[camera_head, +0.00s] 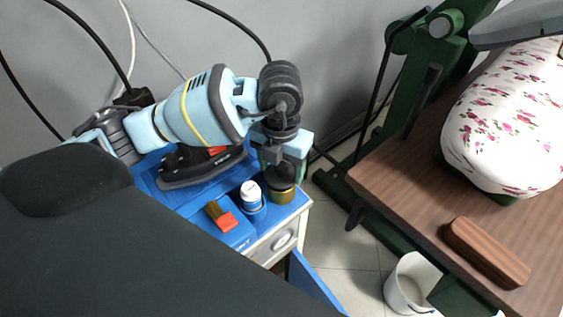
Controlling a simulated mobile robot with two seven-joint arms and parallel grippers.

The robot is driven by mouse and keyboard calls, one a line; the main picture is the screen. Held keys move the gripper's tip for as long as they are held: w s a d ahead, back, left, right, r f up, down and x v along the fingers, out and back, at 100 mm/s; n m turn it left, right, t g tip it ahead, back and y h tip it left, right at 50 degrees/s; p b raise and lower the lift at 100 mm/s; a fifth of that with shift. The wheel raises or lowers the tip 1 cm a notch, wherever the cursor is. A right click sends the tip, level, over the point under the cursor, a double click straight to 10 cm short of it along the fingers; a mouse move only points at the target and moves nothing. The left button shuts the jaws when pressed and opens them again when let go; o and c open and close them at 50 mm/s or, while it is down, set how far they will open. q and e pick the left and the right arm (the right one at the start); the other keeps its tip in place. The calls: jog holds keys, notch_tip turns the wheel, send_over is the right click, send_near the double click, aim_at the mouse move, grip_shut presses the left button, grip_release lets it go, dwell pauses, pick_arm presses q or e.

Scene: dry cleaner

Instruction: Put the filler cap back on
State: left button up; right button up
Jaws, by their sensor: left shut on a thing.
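My left arm reaches in from the left over a blue worktop (190,197). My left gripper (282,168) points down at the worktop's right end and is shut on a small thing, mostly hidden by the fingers. A dark round part (281,177) shows at the fingertips, likely the filler cap. Just below it is a brass-coloured round piece (283,196) near the worktop's right corner. I cannot tell whether the dark part and the brass piece touch or are one thing. My right gripper is not in view.
A white-capped blue bottle (250,198) stands close left of the brass piece. A brush with a red part (222,215) lies beside it. A dark iron (200,168) is behind. An ironing table (375,178) with a floral pad stands right, a white bin (407,285) below.

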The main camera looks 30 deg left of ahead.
pick_arm(q)
jog(key=shift+r, duration=0.1)
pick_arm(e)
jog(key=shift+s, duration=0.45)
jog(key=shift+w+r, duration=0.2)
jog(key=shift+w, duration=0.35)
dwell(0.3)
pick_arm(q)
jog(key=shift+p, duration=0.35)
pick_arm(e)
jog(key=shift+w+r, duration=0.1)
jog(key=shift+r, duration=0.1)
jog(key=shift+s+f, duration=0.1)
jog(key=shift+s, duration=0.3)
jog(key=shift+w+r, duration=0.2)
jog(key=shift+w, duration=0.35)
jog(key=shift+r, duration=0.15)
pick_arm(q)
jog(key=shift+f, duration=0.2)
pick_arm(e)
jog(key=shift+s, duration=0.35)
pick_arm(q)
jog(key=o, duration=0.9)
jog(key=shift+o, duration=0.7)
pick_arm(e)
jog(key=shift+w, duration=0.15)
